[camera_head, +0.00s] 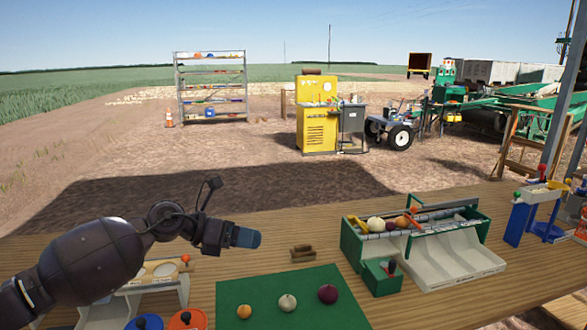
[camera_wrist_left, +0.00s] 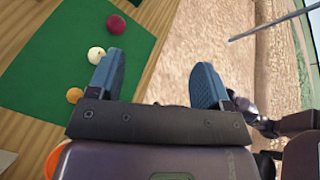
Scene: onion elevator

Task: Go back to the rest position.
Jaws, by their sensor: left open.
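My left gripper (camera_head: 246,238) is stretched out over the wooden table, above and behind the green mat (camera_head: 260,318). In the left wrist view my left gripper (camera_wrist_left: 157,80) has its two blue fingers spread apart, with nothing between them. On the mat lie an orange-yellow onion (camera_head: 244,311), a white onion (camera_head: 287,302) and a dark red onion (camera_head: 327,293), in a row. My right gripper is in neither view.
A green and white sorting machine (camera_head: 440,250) with several onions on its rollers stands right of the mat. Small brown blocks (camera_head: 303,253) lie behind the mat. A wooden-framed device (camera_head: 158,275) and round orange and blue lids (camera_head: 187,320) are at the left. A blue stand (camera_head: 520,220) is far right.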

